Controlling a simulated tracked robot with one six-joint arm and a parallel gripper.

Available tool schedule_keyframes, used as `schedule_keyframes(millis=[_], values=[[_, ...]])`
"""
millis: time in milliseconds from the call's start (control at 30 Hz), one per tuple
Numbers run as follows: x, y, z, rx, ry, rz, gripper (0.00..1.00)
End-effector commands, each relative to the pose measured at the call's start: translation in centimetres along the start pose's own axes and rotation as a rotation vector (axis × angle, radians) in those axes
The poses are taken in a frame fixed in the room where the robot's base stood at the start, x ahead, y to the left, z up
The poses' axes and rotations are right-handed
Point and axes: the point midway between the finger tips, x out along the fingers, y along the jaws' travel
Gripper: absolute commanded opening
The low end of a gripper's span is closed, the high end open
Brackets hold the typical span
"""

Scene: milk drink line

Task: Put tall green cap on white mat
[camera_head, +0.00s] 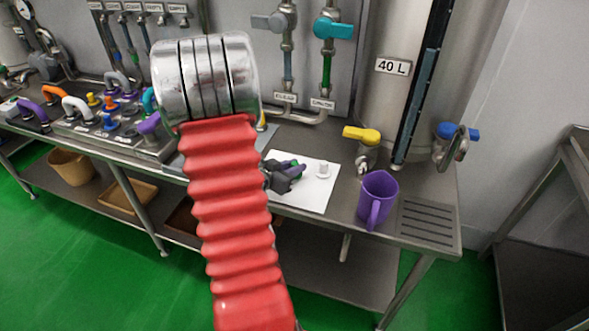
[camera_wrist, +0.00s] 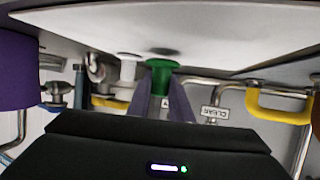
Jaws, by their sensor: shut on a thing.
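My gripper (camera_head: 288,175) is over the left part of the white mat (camera_head: 310,198). It is shut on the green cap (camera_wrist: 161,78), which shows between the two fingers in the wrist view. In the head view only a little of the green cap (camera_head: 295,163) shows past the gripper. In the wrist view, which looks upside down, the white mat (camera_wrist: 230,30) fills the top. The cap's wide end is close to the mat, with a dark shadow beside it; I cannot tell if they touch.
A small white cap (camera_head: 323,171) stands on the mat right of my gripper. A purple mug (camera_head: 377,197) stands right of the mat, near a yellow-handled tap (camera_head: 362,135). Coloured handles and caps crowd the panel (camera_head: 110,138) at left. A drain grate (camera_head: 428,222) lies at right.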

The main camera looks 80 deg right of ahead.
Motion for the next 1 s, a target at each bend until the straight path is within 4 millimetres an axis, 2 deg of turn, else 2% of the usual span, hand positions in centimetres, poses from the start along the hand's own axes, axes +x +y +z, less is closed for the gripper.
schedule_keyframes(millis=[133, 533, 567, 600, 800, 1000], values=[[0.37, -0.01, 0.93, 0.0, -0.001, 0.0, 0.0], [0.48, -0.02, 1.16, 0.001, 0.0, -0.001, 0.0], [0.47, -0.02, 1.15, 0.001, 0.0, -0.001, 0.2], [0.47, -0.02, 1.13, 0.001, 0.0, -0.001, 0.23], [0.46, -0.01, 1.13, 0.001, 0.0, -0.001, 0.37], [0.46, -0.01, 1.13, 0.001, 0.0, -0.001, 0.38]])
